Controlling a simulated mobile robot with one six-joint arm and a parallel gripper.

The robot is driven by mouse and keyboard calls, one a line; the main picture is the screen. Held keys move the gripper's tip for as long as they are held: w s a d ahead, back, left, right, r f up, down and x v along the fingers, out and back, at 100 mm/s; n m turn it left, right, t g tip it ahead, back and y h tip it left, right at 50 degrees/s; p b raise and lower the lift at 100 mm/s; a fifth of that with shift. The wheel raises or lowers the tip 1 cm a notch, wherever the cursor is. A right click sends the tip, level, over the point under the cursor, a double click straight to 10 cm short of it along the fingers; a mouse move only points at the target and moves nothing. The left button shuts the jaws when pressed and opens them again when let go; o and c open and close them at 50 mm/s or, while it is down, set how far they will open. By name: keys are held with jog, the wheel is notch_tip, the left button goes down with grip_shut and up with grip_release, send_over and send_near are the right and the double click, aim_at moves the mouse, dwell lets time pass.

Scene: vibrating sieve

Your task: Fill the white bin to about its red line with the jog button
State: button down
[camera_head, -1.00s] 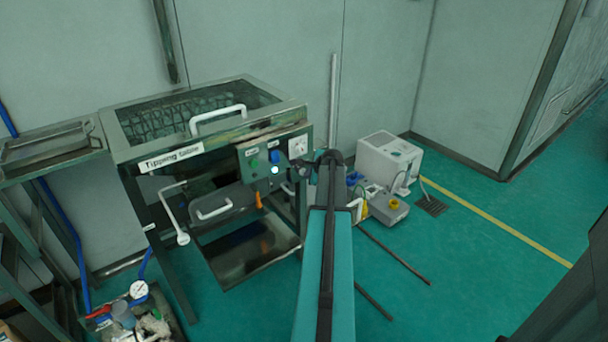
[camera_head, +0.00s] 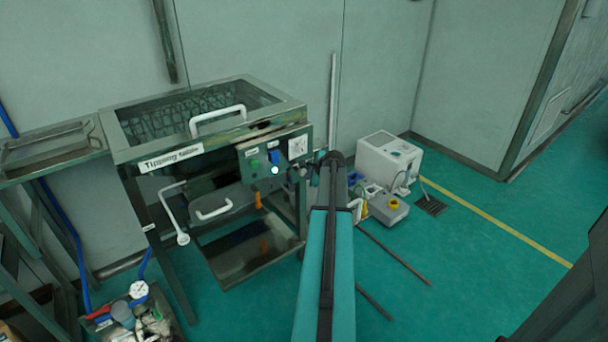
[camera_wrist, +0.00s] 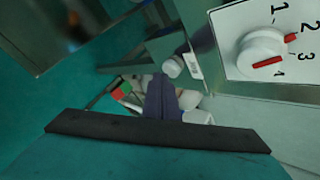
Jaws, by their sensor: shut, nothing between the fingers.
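The control panel (camera_head: 268,160) is on the front right of the tipping-table machine. It carries a green button (camera_head: 254,166), a blue button or switch (camera_head: 274,156), a bright white round spot (camera_head: 275,170) and a white dial plate (camera_head: 298,147). I cannot read which one is the jog button. In the wrist view a white knob (camera_wrist: 262,52) with red marks sits on a plate numbered 1 to 3. My gripper (camera_wrist: 162,97) is shut and empty, beside and apart from this plate. In the head view my arm hides it. I cannot identify the white bin or a red line for certain.
Thin rods (camera_head: 395,255) lie nearby. A crate of items (camera_head: 140,318) is at lower left. Open green floor (camera_head: 470,270) lies at right.

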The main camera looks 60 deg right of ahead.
jog(key=shift+s+a, duration=0.15)
jog(key=shift+s, duration=0.25)
jog(key=shift+s, duration=0.15)
jog(key=shift+s+a, duration=0.25)
jog(key=shift+s, duration=0.5)
jog(key=shift+s+a, duration=0.3)
jog(key=shift+s, duration=0.45)
jog(key=shift+s+a, duration=0.25)
jog(key=shift+s, duration=0.5)
jog(key=shift+n, duration=0.4)
